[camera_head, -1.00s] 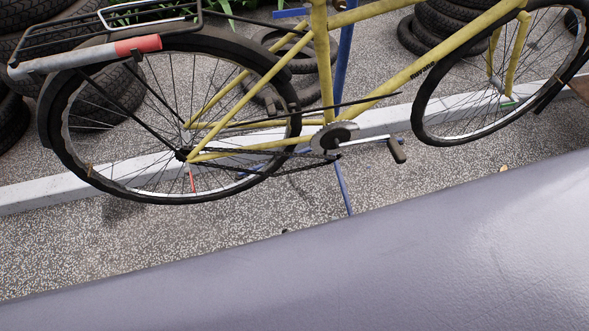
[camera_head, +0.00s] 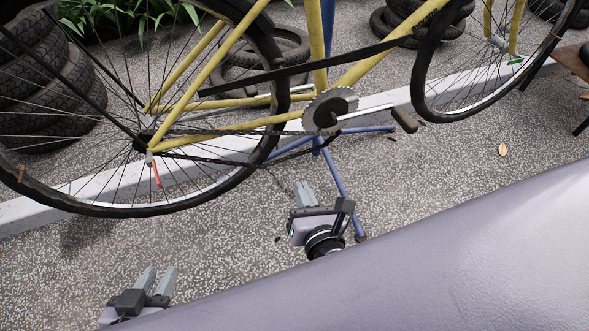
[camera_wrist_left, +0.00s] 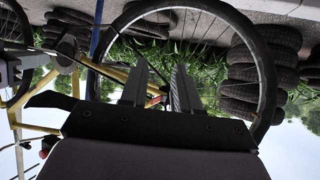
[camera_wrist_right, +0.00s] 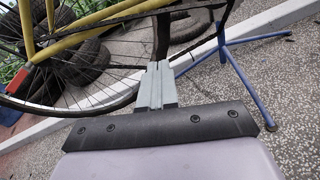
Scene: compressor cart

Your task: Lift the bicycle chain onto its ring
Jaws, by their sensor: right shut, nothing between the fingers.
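The toothed chainring (camera_head: 329,108) sits at the crank of the yellow bicycle (camera_head: 222,104). The dark chain (camera_head: 215,161) runs forward from the rear hub. Its lower run hangs slack below the frame tube and ends near the ring's underside; whether it touches any teeth is too small to tell. My right gripper (camera_head: 303,188) is below the chainring, apart from the chain, shut and empty; its fingers (camera_wrist_right: 156,84) are together in the right wrist view. My left gripper (camera_head: 158,279) is lower left, below the rear wheel, open and empty; its fingers (camera_wrist_left: 160,85) are apart in the left wrist view.
A blue stand (camera_head: 333,178) holds the bicycle, with a leg beside my right gripper. A pedal (camera_head: 404,119) on its crank arm sticks out right of the ring. A black bar (camera_head: 300,68) crosses above it. Stacked tyres (camera_head: 45,95) stand behind.

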